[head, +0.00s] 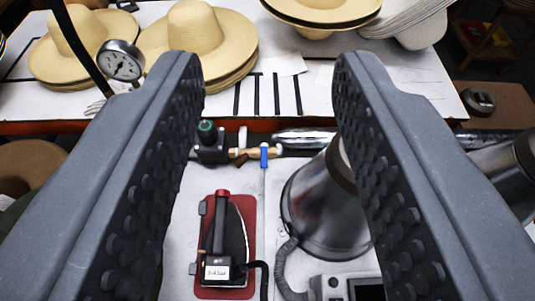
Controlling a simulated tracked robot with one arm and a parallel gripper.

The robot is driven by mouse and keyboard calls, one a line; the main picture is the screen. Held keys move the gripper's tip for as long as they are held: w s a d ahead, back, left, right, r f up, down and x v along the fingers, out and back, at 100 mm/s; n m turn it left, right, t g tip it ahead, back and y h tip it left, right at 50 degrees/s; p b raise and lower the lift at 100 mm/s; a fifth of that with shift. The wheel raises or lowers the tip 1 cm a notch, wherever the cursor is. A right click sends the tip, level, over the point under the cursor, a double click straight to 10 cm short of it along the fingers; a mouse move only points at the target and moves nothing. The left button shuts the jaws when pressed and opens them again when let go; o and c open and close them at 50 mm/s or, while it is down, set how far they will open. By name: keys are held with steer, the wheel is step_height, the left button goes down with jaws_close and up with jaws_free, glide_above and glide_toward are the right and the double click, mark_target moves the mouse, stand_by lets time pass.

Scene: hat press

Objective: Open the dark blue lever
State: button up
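A small blue lever (264,156) stands out in the middle of the head view, at a brass-coloured fitting (242,153). It looks upright in the picture, with a thin pale line running down below it. My gripper (268,80) is open, with its two grey, studded fingers wide apart on the left and right. The lever shows in the gap between the fingers, a little left of the picture's middle. Nothing is held between the fingers, and neither finger appears to touch the lever. I cannot tell how far away the lever is.
An iron (222,240) lies on a red mat below the lever. A dark metal cone (325,210) stands to the right. A green-capped part (207,132) is close left of the fitting. Straw hats (195,35) and a pressure gauge (121,61) are at the back left.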

steer(key=w+a+f+g+p, duration=0.1)
steer(key=w+f+g+p, duration=0.1)
steer(key=w, duration=0.5)
steer(key=g+p, duration=1)
steer(key=g, duration=0.3)
glide_above(264, 156)
steer(key=shift+f, duration=23.5)
